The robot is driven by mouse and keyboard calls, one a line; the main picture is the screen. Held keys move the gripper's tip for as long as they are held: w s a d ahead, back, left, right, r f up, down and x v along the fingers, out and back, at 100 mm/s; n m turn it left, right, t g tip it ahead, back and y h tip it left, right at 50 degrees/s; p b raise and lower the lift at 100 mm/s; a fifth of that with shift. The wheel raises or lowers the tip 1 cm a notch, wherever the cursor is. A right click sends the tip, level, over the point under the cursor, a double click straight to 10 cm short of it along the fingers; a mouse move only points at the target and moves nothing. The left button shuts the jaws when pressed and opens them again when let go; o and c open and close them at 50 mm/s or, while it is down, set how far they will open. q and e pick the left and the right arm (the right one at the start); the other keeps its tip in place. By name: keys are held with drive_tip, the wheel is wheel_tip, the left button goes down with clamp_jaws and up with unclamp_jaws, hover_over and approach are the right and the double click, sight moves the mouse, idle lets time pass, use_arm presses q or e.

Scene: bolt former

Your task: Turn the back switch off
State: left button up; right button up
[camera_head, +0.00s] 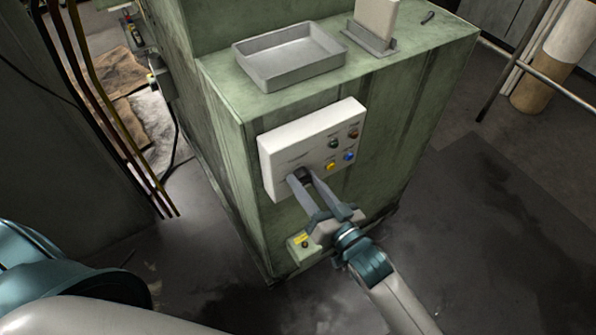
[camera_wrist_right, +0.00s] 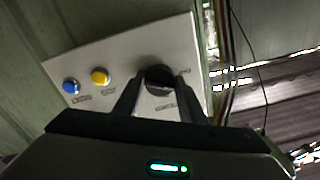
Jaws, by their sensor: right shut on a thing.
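The back switch is a black rotary knob (camera_head: 304,174) at the lower left of a white control panel (camera_head: 282,146) on the green machine. It also shows in the right wrist view (camera_wrist_right: 158,77), between my fingertips. My right gripper (camera_head: 302,179) is shut on this knob, with a finger on each side of it. In the wrist view the right gripper (camera_wrist_right: 157,92) partly covers the knob's lower part. The knob's exact angle is hard to read behind the fingers. My left gripper is not in view.
Green, red, yellow (camera_head: 330,166) and blue (camera_head: 349,156) buttons sit on the panel right of the knob. A small yellow-topped box (camera_head: 301,241) is low on the machine beside my right wrist. A grey tray (camera_head: 291,57) stands on top. Cables hang at the left.

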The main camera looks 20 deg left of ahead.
drive_tip(key=shift+n, duration=1.3)
drive_tip(key=n+p, duration=0.1)
drive_tip(key=n, duration=0.2)
drive_tip(key=shift+n, duration=0.4)
drive_tip(key=o, duration=1.3)
drive_tip(key=shift+o, duration=0.2)
drive_tip(key=shift+d, duration=0.1)
